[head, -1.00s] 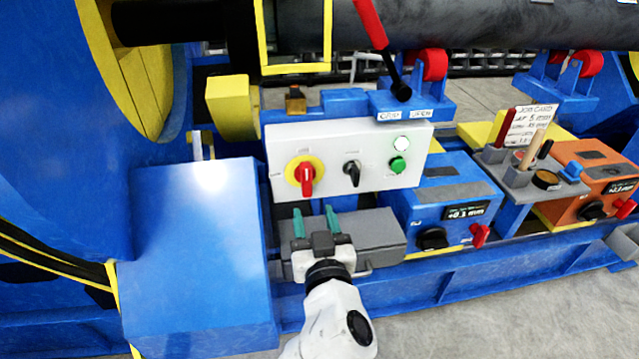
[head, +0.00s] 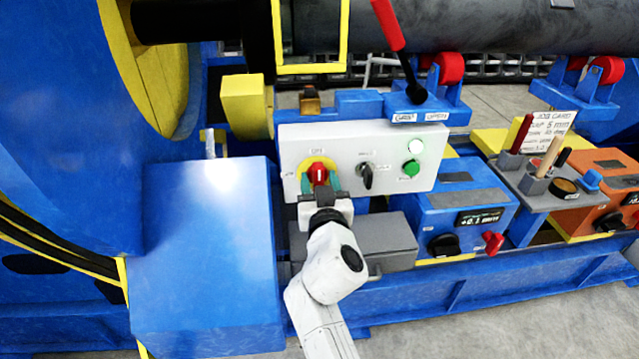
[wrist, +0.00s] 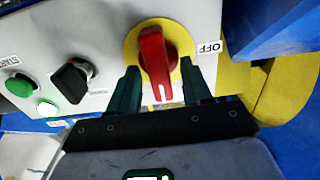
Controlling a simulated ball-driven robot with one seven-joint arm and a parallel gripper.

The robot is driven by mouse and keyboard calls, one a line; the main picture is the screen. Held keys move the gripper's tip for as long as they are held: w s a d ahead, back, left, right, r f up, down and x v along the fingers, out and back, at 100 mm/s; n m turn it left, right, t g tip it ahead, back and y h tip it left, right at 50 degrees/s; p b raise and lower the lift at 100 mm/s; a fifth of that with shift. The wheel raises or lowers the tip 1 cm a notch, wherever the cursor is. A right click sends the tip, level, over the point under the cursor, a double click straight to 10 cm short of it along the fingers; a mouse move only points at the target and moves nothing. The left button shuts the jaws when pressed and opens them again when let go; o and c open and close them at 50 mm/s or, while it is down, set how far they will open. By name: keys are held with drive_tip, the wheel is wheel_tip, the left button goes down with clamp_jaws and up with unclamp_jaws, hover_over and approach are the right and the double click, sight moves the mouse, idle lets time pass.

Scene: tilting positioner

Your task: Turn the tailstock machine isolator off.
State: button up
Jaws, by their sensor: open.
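The isolator has a red handle (head: 319,172) on a round yellow plate at the left of a white panel (head: 390,160). In the wrist view the red handle (wrist: 154,58) stands nearly vertical, its white-marked end down. The OFF label (wrist: 208,47) lies to the right of the yellow plate, so the handle is not lined up with it. My gripper (head: 320,187) is open at the plate. In the wrist view its green fingers (wrist: 161,88) straddle the lower part of the handle, with a gap showing on both sides. The fingers hide part of the plate.
A black selector switch (head: 366,176) and a green button (head: 411,168) sit to the right on the panel. A blue housing (head: 205,250) stands close left of my arm. A grey box (head: 385,238) lies below the panel. A red-handled lever (head: 390,30) rises above it.

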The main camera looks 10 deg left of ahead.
clamp_jaws()
idle(0.3)
drive_tip(key=shift+n, duration=0.3)
drive_tip(key=n+b, duration=0.1)
drive_tip(key=n, duration=0.2)
drive_tip(key=shift+a, duration=0.1)
drive_tip(key=n, duration=0.5)
drive_tip(key=shift+s+a, duration=0.1)
drive_tip(key=n, duration=0.4)
drive_tip(key=shift+a+n, duration=0.1)
drive_tip(key=shift+n, duration=0.2)
drive_tip(key=n, duration=0.2)
drive_tip(key=n+p, duration=0.1)
drive_tip(key=n, duration=0.1)
drive_tip(key=shift+f+n, duration=0.2)
drive_tip(key=shift+n, duration=0.1)
drive_tip(key=shift+a, duration=0.1)
